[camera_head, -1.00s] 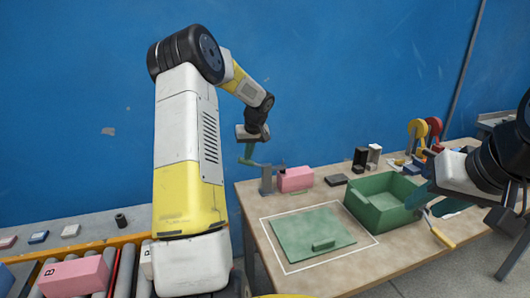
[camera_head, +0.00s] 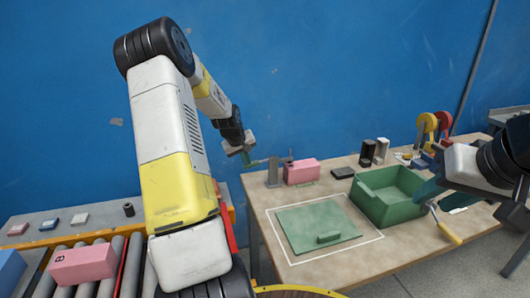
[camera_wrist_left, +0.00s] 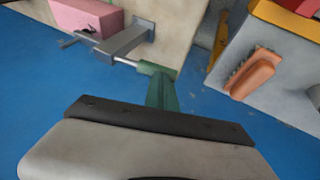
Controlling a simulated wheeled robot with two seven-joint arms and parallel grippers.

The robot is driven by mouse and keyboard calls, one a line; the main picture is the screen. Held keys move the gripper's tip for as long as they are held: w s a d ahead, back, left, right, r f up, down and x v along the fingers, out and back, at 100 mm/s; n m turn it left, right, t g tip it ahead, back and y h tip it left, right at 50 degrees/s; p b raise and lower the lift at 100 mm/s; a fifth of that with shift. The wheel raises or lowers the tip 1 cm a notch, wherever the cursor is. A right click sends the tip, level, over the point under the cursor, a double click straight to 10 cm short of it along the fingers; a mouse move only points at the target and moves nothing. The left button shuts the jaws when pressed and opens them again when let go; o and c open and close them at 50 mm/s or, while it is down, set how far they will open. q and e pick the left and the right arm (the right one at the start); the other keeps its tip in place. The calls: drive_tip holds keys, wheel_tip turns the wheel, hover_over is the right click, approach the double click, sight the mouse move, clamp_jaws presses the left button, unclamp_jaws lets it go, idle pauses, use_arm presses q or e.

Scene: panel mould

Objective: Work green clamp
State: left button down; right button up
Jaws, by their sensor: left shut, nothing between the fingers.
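The clamp is a grey upright bracket (camera_head: 273,174) at the table's back left corner, with a thin rod and what looks like a green handle. In the left wrist view the grey bracket (camera_wrist_left: 124,42) and its rod lead to the green handle end (camera_wrist_left: 153,68). My left gripper (camera_head: 249,161) is shut and empty, its green fingers right at the handle end. They seem to touch it, but the like colours hide the exact contact. My right gripper (camera_head: 442,197) is at the right, its green fingers apart over the bin's right side.
A pink block (camera_head: 302,171) stands just right of the bracket. A green panel (camera_head: 300,222) lies inside a white outline, with an open green bin (camera_head: 366,207) to its right. A yellow-handled tool (camera_head: 446,231) lies at right. A roller conveyor (camera_head: 113,282) is at left.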

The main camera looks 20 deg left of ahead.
use_arm(q)
drive_tip(key=shift+s+a+f, duration=0.1)
drive_tip(key=shift+f, duration=0.9)
